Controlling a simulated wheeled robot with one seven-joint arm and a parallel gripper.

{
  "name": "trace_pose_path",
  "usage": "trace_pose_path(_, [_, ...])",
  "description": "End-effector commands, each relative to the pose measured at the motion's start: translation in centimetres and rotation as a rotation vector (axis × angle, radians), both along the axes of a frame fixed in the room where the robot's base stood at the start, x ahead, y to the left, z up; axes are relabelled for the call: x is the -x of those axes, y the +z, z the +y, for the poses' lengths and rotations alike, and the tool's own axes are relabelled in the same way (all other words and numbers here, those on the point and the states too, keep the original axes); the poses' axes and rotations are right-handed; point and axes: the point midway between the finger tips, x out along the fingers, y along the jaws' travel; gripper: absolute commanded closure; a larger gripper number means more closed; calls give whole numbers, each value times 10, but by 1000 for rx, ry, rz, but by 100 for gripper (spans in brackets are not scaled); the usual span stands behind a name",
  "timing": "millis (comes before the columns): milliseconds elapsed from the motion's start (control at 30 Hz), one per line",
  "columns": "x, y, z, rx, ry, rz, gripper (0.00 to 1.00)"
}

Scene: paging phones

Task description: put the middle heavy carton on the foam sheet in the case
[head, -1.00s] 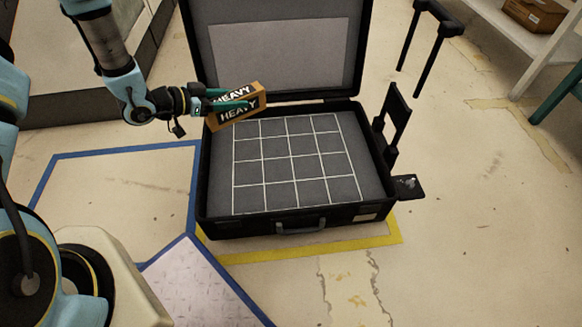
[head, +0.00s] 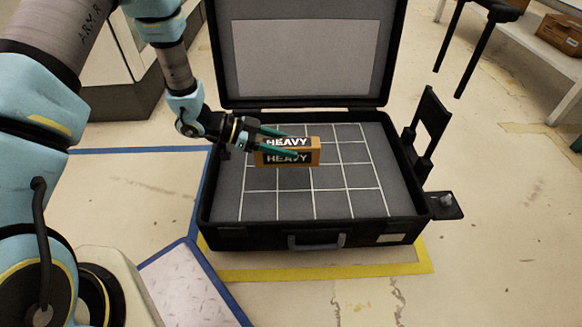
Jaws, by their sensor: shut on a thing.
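A small orange-brown carton (head: 309,154) with HEAVY on dark bands is held in my gripper (head: 296,144). The gripper's green fingers are shut on it from the left. The carton appears above the grey foam sheet (head: 345,200) with its white grid, over the back middle of the sheet. How high it is above the foam I cannot tell exactly. The black case (head: 250,237) stands open on the floor, its lid (head: 310,95) raised at the back. The part of the foam behind the carton and fingers is hidden.
A black bracket with a small plate (head: 445,207) stands at the case's right side. A black handle frame (head: 478,45) is behind it. A shelf at the upper right holds a brown box (head: 560,33). The visible foam is bare.

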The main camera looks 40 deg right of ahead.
Motion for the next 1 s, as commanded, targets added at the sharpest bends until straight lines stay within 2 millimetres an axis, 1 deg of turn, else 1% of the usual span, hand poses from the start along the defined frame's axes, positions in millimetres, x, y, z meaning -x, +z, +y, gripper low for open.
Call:
trace_pose_path(33, [0, -10, -1, 3, 0, 1, 100])
trace_pose_path(267, [0, -27, -1, 3, -1, 0, 100])
trace_pose_path(400, [1, -50, 0, 2, -1, 1, 100])
trace_pose_path(500, [0, -62, -1, 3, 0, 1, 100])
trace_pose_path(567, [0, -65, -1, 3, 1, 1, 100])
trace_pose_path(800, [0, -63, -1, 4, 0, 0, 100])
trace_pose_path(967, [0, -67, 0, 3, 1, 1, 100])
trace_pose_path(1000, [0, -68, 0, 0, 1, 0, 41])
